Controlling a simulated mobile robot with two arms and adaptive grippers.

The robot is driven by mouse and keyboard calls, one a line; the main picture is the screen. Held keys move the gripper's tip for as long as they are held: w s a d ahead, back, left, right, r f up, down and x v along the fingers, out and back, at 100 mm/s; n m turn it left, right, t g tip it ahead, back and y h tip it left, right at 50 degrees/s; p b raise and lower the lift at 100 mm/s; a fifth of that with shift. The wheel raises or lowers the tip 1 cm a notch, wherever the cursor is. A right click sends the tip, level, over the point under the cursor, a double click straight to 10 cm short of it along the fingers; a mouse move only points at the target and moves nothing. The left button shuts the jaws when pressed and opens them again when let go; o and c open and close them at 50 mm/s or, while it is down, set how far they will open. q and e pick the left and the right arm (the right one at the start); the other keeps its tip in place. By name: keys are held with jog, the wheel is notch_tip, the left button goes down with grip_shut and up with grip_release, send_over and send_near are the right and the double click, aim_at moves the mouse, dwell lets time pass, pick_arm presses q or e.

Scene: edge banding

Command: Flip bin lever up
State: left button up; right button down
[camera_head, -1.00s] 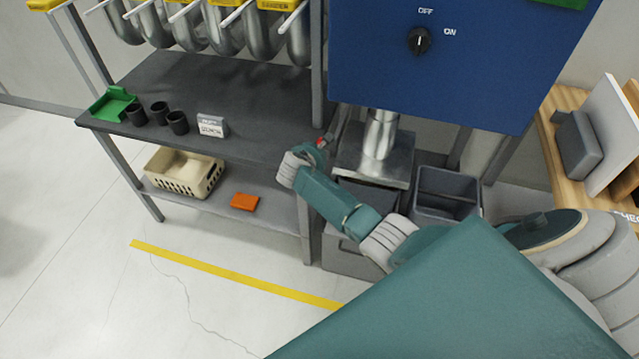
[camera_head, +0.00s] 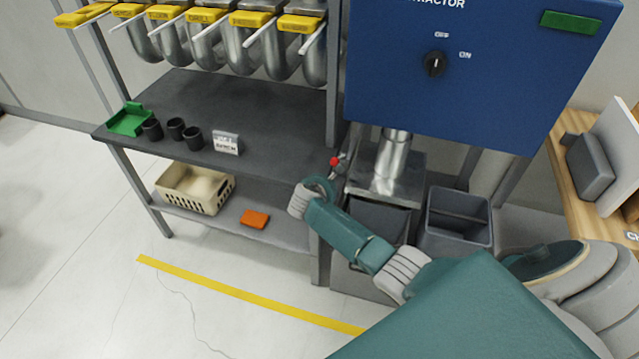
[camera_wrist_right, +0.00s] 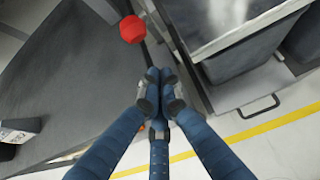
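The lever has a red round knob (camera_head: 334,161) and stands beside the steel hood at the right end of the grey shelf unit. The knob also shows in the right wrist view (camera_wrist_right: 132,30), at the upper left of the fingertips. My right gripper (camera_wrist_right: 158,76) has its blue fingers drawn together with nothing visible between them. It is apart from the knob. In the head view my wrist mostly hides the fingers, just below the knob. A grey bin (camera_head: 378,222) sits under the steel hood, partly behind my arm. My left gripper is out of view.
An open grey bin (camera_head: 456,218) stands right of the hood. A blue cabinet (camera_head: 470,80) with a dial hangs above. The shelf unit (camera_head: 250,110) holds black cups and a green tray, with a cream basket (camera_head: 195,188) below.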

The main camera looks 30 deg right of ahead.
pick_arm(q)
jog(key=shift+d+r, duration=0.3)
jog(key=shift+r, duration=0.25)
pick_arm(e)
jog(key=s+a+r, duration=0.3)
jog(key=r, duration=0.4)
jog(key=shift+a, duration=0.15)
jog(key=shift+s+a+r, duration=0.1)
